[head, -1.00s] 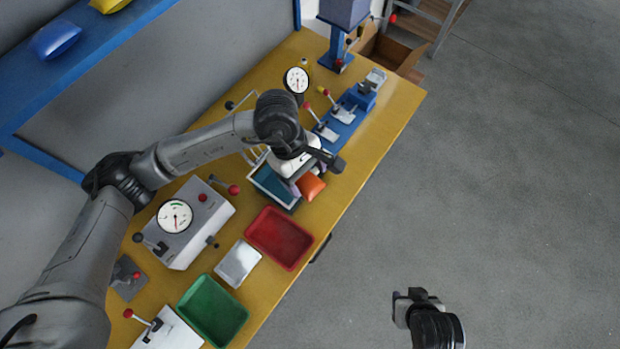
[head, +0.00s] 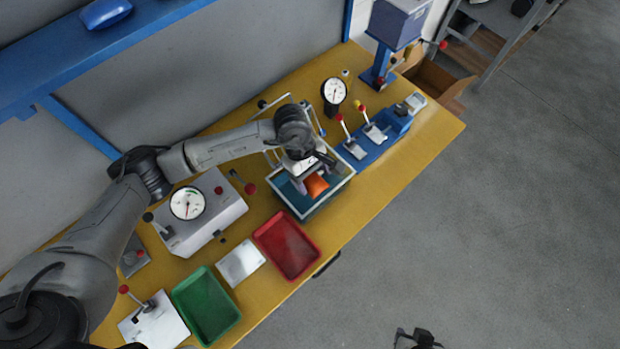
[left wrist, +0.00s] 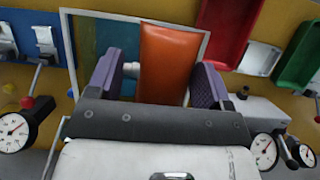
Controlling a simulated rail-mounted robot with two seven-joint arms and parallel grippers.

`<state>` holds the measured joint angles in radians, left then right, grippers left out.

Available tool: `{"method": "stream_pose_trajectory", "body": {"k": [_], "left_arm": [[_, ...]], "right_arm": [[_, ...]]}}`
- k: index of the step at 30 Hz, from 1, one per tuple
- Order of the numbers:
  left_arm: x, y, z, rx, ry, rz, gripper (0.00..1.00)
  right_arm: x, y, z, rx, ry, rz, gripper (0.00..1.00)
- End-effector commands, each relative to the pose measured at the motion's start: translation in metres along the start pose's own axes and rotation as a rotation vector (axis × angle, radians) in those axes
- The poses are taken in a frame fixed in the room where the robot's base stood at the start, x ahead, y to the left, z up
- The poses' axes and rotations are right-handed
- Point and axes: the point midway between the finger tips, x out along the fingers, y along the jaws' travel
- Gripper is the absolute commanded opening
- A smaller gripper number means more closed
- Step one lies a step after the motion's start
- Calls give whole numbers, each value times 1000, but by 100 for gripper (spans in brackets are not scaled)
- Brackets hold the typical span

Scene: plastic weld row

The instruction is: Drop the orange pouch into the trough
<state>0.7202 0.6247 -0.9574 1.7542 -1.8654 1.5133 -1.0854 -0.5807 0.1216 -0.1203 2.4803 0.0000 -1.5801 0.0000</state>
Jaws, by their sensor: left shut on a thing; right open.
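The orange pouch (head: 316,185) is held in my left gripper (head: 313,181), over the teal trough (head: 334,187) with a pale rim. In the left wrist view the pouch (left wrist: 168,62) stands between the purple finger pads, with the trough (left wrist: 116,38) behind it. From above, the pouch lies within the trough's rim; I cannot tell its exact height over the floor of the trough. My right gripper (head: 418,338) is open and empty at the bottom edge of the head view, away from the bench.
A red tray (head: 287,246), a white tray (head: 240,263) and a green tray (head: 206,305) stand on the yellow bench (head: 350,215). A grey gauge box (head: 205,215) is left of the trough. A dial gauge (head: 333,92) and blue lever fixture (head: 378,138) stand behind it.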

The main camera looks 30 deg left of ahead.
Motion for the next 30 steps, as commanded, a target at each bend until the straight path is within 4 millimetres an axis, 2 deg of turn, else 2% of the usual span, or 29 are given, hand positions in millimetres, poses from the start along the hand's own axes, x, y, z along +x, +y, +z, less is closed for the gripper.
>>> {"method": "stream_pose_trajectory", "body": {"k": [8,18,30], "left_arm": [[4,0,-11,-1,-1,0,51],[37,-1,-24,-1,-1,-1,51],[42,-1,-27,0,0,0,51]], "right_arm": [[-1,1,0,-4,-1,3,43],[-6,0,-2,0,0,0,43],[-1,-2,-1,6,1,-4,43]]}}
